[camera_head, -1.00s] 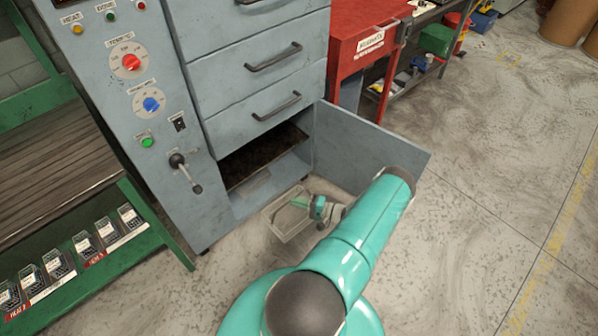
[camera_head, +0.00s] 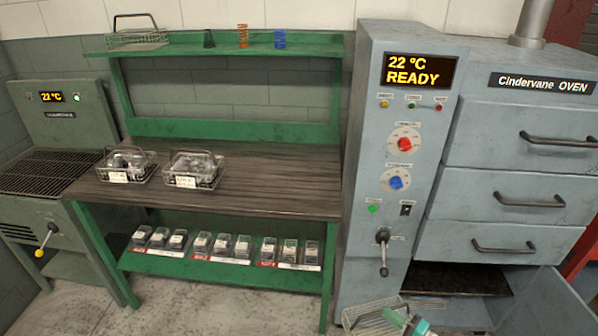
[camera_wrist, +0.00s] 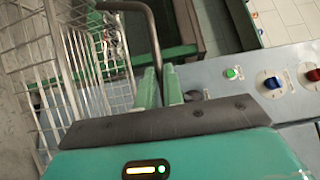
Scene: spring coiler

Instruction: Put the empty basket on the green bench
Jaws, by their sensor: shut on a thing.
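A wire basket (camera_head: 372,316) with no contents visible is at the bottom edge of the head view, in front of the oven. My gripper (camera_head: 408,321) is shut on it. In the wrist view the basket's mesh (camera_wrist: 50,75) fills the left side, and my gripper fingers (camera_wrist: 159,88) are closed on its dark handle (camera_wrist: 150,30). The green bench (camera_head: 275,185) has a dark wooden top and stands left of the oven, apart from the basket. The basket's lower part is cut off in the head view.
Two filled wire baskets (camera_head: 126,165) (camera_head: 193,170) stand on the bench's left half; its right half is clear. Another basket (camera_head: 138,38) sits on the upper shelf. The oven (camera_head: 385,225) has its bottom door (camera_head: 545,305) open. A grill-topped machine (camera_head: 45,170) is at left.

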